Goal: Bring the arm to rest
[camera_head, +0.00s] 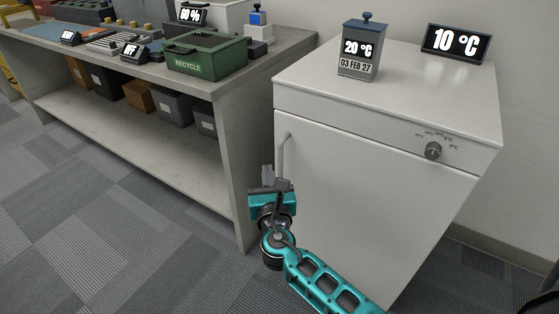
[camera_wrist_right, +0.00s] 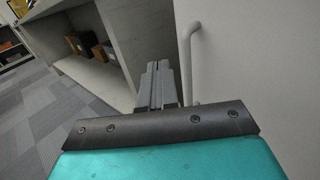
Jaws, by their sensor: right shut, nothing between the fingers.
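My right arm (camera_head: 325,285) is teal and comes in from the bottom right in the head view. Its gripper (camera_head: 268,172) is shut and empty, in front of the white cabinet's left edge, just left of and below the door handle (camera_head: 282,150). In the right wrist view the closed fingers (camera_wrist_right: 158,85) point away from the camera, and the handle (camera_wrist_right: 188,60) stands just to their right. The fingers look apart from the handle, though the exact gap is hard to tell. My left gripper does not show.
The white cabinet (camera_head: 375,190) has a dial (camera_head: 432,150), and a grey container (camera_head: 362,48) and a 10 °C display (camera_head: 456,43) on top. Left is a grey bench (camera_head: 235,90) with a green recycle box (camera_head: 207,55) and bins below. The carpet floor (camera_head: 100,220) is clear.

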